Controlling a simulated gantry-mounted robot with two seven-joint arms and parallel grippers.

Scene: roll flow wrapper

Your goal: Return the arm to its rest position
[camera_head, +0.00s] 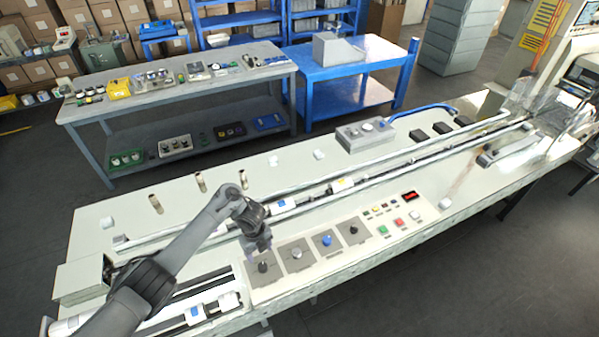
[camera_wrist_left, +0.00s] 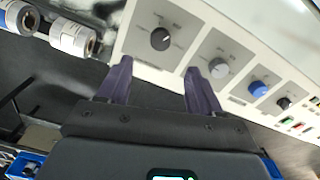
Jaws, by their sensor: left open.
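My left arm comes in from the lower left in the head view. Its gripper (camera_head: 258,243) is above the control panel (camera_head: 312,268) of the long machine, near the black knob (camera_head: 263,266) at the panel's left end. In the left wrist view the gripper (camera_wrist_left: 158,82) is open, its two purple fingers apart with nothing between them. The black knob (camera_wrist_left: 161,39) and the grey knob (camera_wrist_left: 218,67) are beyond the fingertips, and the fingers do not grip either one. The blue knob (camera_wrist_left: 258,89) is further right. My right gripper is not in either view.
The long machine bed (camera_head: 140,212) carries rails and a grey box (camera_head: 364,134) with a blue cable. Colored buttons (camera_head: 399,222) sit right of the knobs. A grey workbench (camera_head: 180,100) and a blue table (camera_head: 345,62) stand behind. Dark floor lies in front.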

